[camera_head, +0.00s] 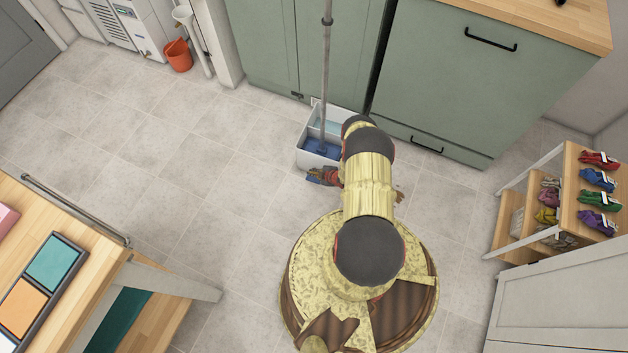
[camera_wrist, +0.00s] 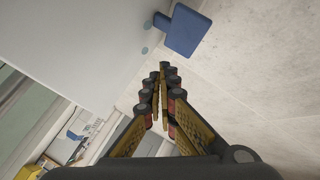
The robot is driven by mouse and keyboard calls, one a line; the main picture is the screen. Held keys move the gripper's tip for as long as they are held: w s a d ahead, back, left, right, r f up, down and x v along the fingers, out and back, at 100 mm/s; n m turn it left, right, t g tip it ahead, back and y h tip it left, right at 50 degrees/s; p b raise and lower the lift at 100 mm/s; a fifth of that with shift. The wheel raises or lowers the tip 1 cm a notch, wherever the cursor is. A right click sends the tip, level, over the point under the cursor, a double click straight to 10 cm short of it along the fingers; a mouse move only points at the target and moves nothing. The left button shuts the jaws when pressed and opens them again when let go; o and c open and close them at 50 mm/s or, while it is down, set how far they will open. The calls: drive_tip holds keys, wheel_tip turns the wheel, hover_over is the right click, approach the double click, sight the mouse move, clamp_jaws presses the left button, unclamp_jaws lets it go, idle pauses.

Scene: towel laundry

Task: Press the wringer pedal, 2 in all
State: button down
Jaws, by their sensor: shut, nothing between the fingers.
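The mop bucket (camera_head: 303,157) is a pale grey-white box with a blue wringer (camera_head: 320,147) inside it, and it stands on the floor against the green cabinets. The wringer pedal (camera_wrist: 187,31) is a flat blue plate sticking out from the bucket wall (camera_wrist: 95,35) in the wrist view. In the head view a bit of blue pedal (camera_head: 314,180) shows beside my gripper (camera_head: 329,175), partly hidden by it. My gripper (camera_wrist: 164,70) is shut and empty. In the wrist view its fingertips are just short of the pedal, with a small gap in the picture; contact cannot be told.
A mop handle (camera_head: 325,75) rises from the bucket. Green cabinets (camera_head: 460,75) stand behind it. A wooden table (camera_head: 95,295) is at the lower left, and a shelf with several coloured items (camera_head: 570,215) is at the right. Tiled floor (camera_head: 190,150) left of the bucket is clear.

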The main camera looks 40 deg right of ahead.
sight(311, 178)
drive_tip(key=shift+f, duration=1.8)
drive_tip(key=shift+f, duration=0.1)
drive_tip(key=shift+f, duration=0.35)
drive_tip(key=shift+f, duration=0.55)
idle(0.8)
drive_tip(key=shift+f, duration=0.75)
idle(0.7)
drive_tip(key=shift+r+p, duration=0.95)
drive_tip(key=shift+r, duration=0.8)
drive_tip(key=shift+r+p, duration=1.6)
drive_tip(key=shift+r, duration=0.9)
